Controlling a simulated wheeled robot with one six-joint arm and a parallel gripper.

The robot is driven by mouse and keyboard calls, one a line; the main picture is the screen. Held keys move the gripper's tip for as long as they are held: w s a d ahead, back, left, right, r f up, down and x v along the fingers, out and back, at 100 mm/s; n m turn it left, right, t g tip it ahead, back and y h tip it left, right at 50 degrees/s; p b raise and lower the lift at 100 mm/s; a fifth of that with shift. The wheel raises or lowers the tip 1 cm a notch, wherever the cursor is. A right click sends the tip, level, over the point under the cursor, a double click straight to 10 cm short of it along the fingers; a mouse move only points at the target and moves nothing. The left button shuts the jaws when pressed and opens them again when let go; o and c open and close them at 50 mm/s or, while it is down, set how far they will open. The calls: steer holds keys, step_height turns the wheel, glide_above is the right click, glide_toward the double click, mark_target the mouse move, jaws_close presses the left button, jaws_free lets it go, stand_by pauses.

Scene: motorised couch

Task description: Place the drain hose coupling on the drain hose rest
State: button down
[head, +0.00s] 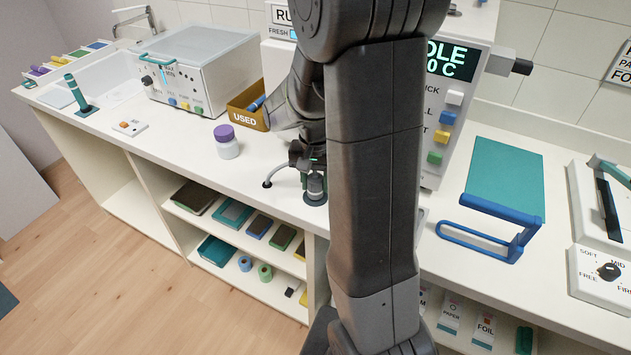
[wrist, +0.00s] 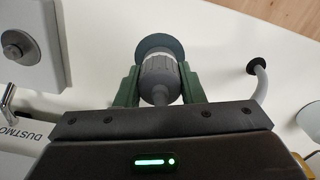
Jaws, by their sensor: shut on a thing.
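My gripper (wrist: 158,88) is shut on a grey ribbed piece that I take for the drain hose coupling (wrist: 158,70), with one green finger on each side. A dark green disc (wrist: 157,46) shows at its far end; I cannot tell whether it belongs to the coupling or lies under it. In the head view my gripper (head: 311,164) is low over the counter's front edge, with the grey coupling (head: 315,186) upright below it. A bent grey tube with a dark end (head: 268,184) stands to its left, and also shows in the wrist view (wrist: 260,80). I cannot clearly identify the rest.
A purple-lidded jar (head: 227,143) stands left on the white counter (head: 185,148). A teal panel with a blue handle (head: 505,180) is at right. My arm hides the middle.

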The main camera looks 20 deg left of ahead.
mark_target(316, 177)
steer(key=shift+f, duration=0.25)
steer(key=shift+f, duration=0.2)
steer(key=c, duration=0.9)
jaws_free()
steer(key=shift+c, duration=0.2)
steer(key=shift+r, duration=0.1)
step_height(316, 177, up, 12)
steer(key=shift+r, duration=0.15)
